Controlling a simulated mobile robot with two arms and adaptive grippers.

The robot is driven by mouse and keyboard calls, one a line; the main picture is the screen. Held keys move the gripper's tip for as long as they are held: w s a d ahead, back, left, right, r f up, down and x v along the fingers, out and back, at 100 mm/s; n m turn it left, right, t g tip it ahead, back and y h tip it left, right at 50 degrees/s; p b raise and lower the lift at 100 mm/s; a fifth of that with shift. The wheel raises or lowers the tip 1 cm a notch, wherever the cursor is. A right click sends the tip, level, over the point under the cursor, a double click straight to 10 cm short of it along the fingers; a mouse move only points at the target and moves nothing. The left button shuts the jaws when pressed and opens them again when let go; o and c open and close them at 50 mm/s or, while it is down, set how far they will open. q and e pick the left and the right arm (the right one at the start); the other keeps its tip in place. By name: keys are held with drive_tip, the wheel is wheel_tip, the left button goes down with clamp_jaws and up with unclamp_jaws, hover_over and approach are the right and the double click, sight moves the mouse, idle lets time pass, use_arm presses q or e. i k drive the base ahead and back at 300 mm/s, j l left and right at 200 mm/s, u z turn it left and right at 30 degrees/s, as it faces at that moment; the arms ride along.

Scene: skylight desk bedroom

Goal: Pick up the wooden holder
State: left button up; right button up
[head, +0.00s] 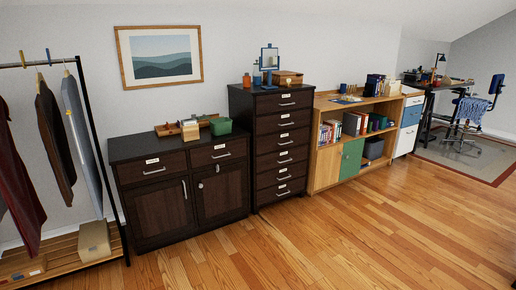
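A small light-wood block-like object (190,131), which looks like the wooden holder, stands on the low dark cabinet (135,147). It is at the front of a brown wooden tray (168,129) and left of a green box (221,126). It is small in the picture, so I cannot tell its details or whether it touches the tray. Neither of my grippers shows in the head view.
A clothes rack (92,130) with hanging garments stands at the left, a cardboard box (94,240) on its base. A tall drawer unit (283,145) and an open bookcase (327,170) stand right of the cabinet. The wood floor (330,240) in front is clear.

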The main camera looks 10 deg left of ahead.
sight(189, 133)
drive_tip(key=i+j+u, duration=0.15)
drive_tip(key=i, duration=0.4)
drive_tip(key=i+j+u, duration=0.15)
drive_tip(key=i, duration=0.4)
drive_tip(key=i+u, duration=0.15)
drive_tip(key=i, duration=0.4)
drive_tip(key=i+u, duration=0.2)
drive_tip(key=i, duration=0.4)
drive_tip(key=i+l+u, duration=0.15)
drive_tip(key=i, duration=0.4)
drive_tip(key=i+l+u, duration=0.15)
drive_tip(key=i, duration=0.4)
drive_tip(key=i+l+u, duration=0.15)
drive_tip(key=i+l, duration=0.15)
drive_tip(key=i, duration=0.2)
drive_tip(key=i+l+u, duration=0.15)
drive_tip(key=i+l, duration=0.15)
drive_tip(key=i, duration=0.25)
